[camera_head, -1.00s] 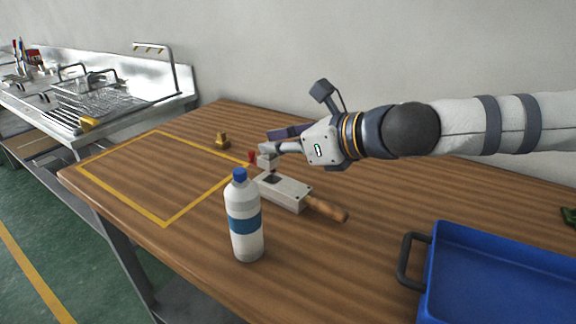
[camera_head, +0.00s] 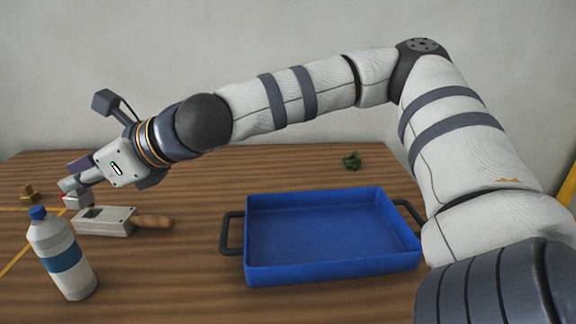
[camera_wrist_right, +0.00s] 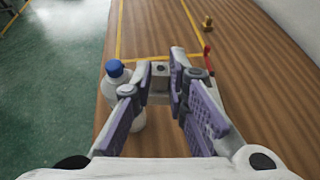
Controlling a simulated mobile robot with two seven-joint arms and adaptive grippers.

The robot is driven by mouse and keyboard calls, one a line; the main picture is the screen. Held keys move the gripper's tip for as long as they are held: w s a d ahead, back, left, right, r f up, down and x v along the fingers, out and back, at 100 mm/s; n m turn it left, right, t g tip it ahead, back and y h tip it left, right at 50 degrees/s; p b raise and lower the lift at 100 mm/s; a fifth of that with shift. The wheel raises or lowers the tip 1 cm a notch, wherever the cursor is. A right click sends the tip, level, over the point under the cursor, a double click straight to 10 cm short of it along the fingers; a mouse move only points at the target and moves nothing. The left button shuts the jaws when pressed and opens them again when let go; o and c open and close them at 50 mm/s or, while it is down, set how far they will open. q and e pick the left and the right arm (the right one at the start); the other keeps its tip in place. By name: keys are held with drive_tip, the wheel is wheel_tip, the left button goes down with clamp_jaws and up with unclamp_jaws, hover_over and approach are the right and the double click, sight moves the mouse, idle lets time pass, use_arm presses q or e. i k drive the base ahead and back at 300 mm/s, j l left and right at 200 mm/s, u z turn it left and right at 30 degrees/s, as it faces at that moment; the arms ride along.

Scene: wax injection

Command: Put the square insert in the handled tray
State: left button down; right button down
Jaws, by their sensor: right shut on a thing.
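My right gripper (camera_head: 72,190) is at the left in the head view, its fingers shut on a small pale grey block, the square insert (camera_head: 79,200). In the wrist view the insert (camera_wrist_right: 160,82) sits between the fingertips (camera_wrist_right: 162,72) and shows a dark hole. The insert is at the left end of a pale metal mould (camera_head: 103,222) with a wooden handle; whether they touch is unclear. The blue handled tray (camera_head: 335,276) stands right of the mould, empty, with a dark handle at each side. My left gripper is not in view.
A white bottle (camera_head: 55,245) with a blue cap stands in front of the mould, close to the gripper. A small brass piece (camera_head: 28,192) lies at the far left, a green object (camera_head: 352,161) behind the tray. Bare wood lies between mould and tray.

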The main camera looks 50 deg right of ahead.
sight(325, 238)
drive_tip(key=j+z, duration=0.25)
drive_tip(key=z, duration=0.2)
drive_tip(key=k+j+z, duration=0.15)
drive_tip(key=z, duration=0.3)
drive_tip(key=k+j+z, duration=0.1)
drive_tip(key=j+z, duration=0.2)
drive_tip(key=z, duration=0.2)
drive_tip(key=i+z, duration=0.25)
drive_tip(key=i, duration=0.05)
